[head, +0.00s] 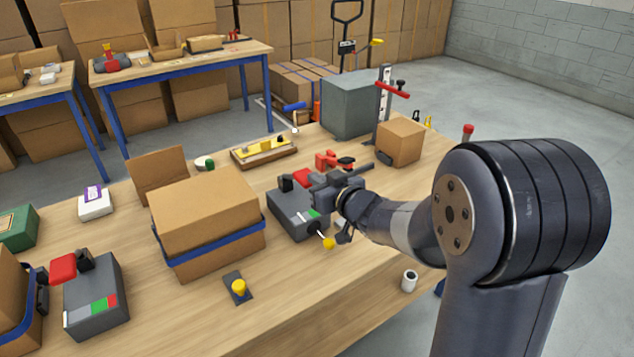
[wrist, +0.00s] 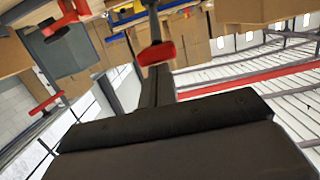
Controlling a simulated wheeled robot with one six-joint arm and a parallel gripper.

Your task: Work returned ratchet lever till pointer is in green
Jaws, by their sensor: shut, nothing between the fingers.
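A grey ratchet unit (head: 290,212) stands on the bench at mid-picture in the head view. It has a red part and a black part on top, a green patch on its face, and a thin lever with a yellow knob (head: 329,243) at its front right. My gripper (head: 325,190) is shut and empty, over the right side of this unit. It hides part of the unit, and I cannot tell whether it touches it. A pointer position is too small to read. In the wrist view my shut fingers (wrist: 158,90) reach toward a red piece (wrist: 157,52) on a dark bar.
A second grey unit (head: 95,300) with a white, green and red scale stands at the left. A strapped carton (head: 205,215) stands between the units. A yellow button on a dark plate (head: 238,288) and a white cup (head: 409,280) lie nearer.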

